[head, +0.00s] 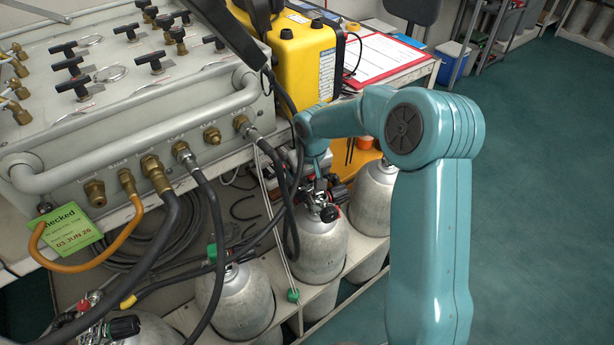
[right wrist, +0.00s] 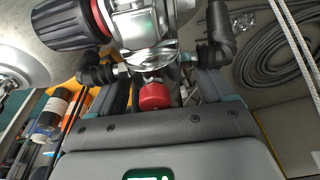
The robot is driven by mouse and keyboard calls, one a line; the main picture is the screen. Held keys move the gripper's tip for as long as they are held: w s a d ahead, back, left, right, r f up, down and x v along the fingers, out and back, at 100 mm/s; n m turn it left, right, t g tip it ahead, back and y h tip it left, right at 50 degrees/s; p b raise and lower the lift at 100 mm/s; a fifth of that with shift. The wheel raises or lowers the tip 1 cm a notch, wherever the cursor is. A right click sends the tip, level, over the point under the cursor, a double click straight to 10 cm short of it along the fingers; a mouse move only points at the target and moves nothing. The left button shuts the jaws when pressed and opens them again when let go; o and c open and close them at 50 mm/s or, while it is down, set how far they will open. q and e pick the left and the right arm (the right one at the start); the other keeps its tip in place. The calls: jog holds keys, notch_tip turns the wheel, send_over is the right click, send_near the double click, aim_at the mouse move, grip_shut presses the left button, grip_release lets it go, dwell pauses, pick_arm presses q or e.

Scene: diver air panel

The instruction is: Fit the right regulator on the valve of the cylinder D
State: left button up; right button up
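My right gripper (head: 318,184) points down over the valve of a grey cylinder (head: 322,245), seemingly cylinder D, though I see no letter on it. The gripper appears shut on the right regulator (right wrist: 150,60), a silver body with black hoses on both sides and a red cap (right wrist: 154,96) below, close in front of the palm. A black handwheel with a red ring (right wrist: 75,22) sits beside it; it also shows in the head view (head: 340,193). The regulator is at the valve top; I cannot tell whether it is seated. My left gripper is out of view.
A grey panel (head: 110,150) with brass fittings, knobs and hoses stands at the left. More cylinders stand near, one to the right (head: 371,205) and one to the left (head: 240,305). Hoses hang close to the gripper. A yellow case (head: 303,55) is behind; open floor lies right.

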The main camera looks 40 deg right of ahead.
jog(key=s+a+r+p, duration=0.1)
jog(key=s+r+p, duration=0.1)
jog(key=r, duration=1.4)
jog(key=shift+s+p, duration=0.4)
jog(key=shift+s, duration=0.1)
